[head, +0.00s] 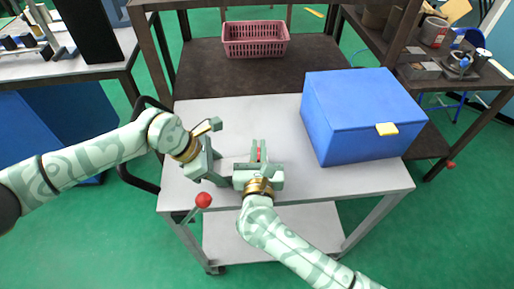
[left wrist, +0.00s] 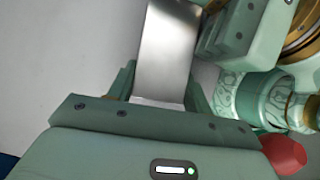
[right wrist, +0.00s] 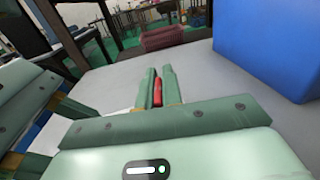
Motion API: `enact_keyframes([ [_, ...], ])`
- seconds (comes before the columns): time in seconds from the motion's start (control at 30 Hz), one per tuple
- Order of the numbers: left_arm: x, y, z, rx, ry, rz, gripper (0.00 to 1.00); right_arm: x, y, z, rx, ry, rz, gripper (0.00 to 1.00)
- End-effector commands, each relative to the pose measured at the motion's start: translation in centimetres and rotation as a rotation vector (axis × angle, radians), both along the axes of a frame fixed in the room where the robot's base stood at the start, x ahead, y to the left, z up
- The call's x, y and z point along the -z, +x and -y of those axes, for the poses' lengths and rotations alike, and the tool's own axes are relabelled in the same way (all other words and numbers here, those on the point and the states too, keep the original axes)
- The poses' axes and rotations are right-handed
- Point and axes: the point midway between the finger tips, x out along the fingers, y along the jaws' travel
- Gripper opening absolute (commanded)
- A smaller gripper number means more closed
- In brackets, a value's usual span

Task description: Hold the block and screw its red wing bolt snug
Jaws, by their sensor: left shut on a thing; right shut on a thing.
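My left gripper (head: 213,160) is low over the table's left part. In the left wrist view, a smooth silver metal block (left wrist: 165,55) stands between its fingers and runs up out of the top of the picture. In the head view I cannot clearly make the block out. My right gripper (head: 259,150) is just to the right, its fingers pointing away toward the back of the table. They are closed around the red wing bolt (right wrist: 157,92), a small red strip that also shows in the head view (head: 258,153). I see no contact between bolt and block.
The grey table (head: 250,115) holds a large blue box (head: 360,115) with a yellow tab at the right. A red knob (head: 203,200) on a rod is at the table's front left. A pink basket (head: 255,40) sits on a dark bench behind. The table's back left is clear.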

Motion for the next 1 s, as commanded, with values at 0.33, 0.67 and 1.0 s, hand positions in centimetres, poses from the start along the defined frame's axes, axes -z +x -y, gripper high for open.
enact_keyframes([
  [0.33, 0.0, 0.0, 0.0, 0.0, 0.0, 0.0, 0.28, 0.0, 0.0, 0.1, 0.026, -0.001, 0.001, 0.0],
  [0.67, 0.0, 0.0, 0.0, 0.0, 0.0, 0.0, 0.28, 0.0, 0.0, 0.0, 0.025, -0.001, 0.001, 0.29],
  [1.0, 0.0, 0.0, 0.0, 0.0, 0.0, 0.0, 0.28, 0.1, -4.8, -0.6, 0.023, 0.001, -0.003, 0.29],
])
